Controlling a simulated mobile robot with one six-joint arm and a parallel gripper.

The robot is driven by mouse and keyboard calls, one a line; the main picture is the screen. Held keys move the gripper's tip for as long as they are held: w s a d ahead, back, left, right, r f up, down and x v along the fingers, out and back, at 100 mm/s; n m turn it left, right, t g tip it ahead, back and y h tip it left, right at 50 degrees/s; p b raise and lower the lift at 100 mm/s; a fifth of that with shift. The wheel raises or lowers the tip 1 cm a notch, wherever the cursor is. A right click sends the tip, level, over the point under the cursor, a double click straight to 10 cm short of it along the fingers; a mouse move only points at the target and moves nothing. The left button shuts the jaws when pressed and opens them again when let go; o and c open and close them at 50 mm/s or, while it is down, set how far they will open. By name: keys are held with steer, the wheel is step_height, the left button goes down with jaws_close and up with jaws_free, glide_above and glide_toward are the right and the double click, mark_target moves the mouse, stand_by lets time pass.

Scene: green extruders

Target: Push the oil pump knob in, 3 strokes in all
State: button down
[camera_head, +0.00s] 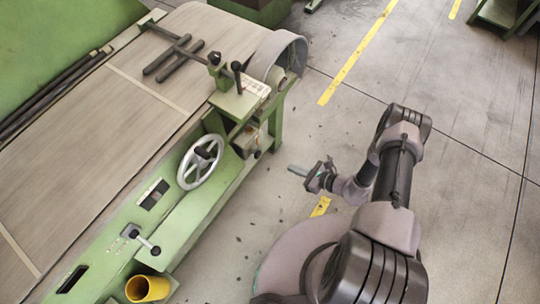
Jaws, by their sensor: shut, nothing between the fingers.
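The green machine (190,222) fills the left side. A small grey-green unit (246,137) sits on its right end, below the lever bracket. A small dark knob (257,154) shows at this unit's lower edge; it looks like the oil pump knob, but it is too small to be sure or to tell how far in it is. My gripper (293,170) is shut and empty. It points left toward the machine, over open floor to the right of the knob and apart from it.
A grey handwheel (200,161) and a crank lever (145,241) stick out from the machine's front. A yellow cup (148,289) is at the bottom. A round grey guard (279,53) stands at the machine's far end.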

steer(key=shift+s+f, duration=0.1)
steer(key=shift+f, duration=0.05)
steer(key=shift+a, duration=0.1)
steer(key=b, duration=0.5)
glide_toward(260, 154)
steer(key=w+a+f, duration=0.2)
steer(key=a+f, duration=0.2)
steer(key=shift+w+a, duration=0.35)
steer(key=shift+w, duration=0.25)
steer(key=shift+w+a+f+b, duration=0.1)
steer(key=shift+w+a+b, duration=0.5)
steer(key=shift+w+a, duration=0.3)
steer(key=shift+a+r, duration=0.15)
steer(key=shift+r, duration=0.05)
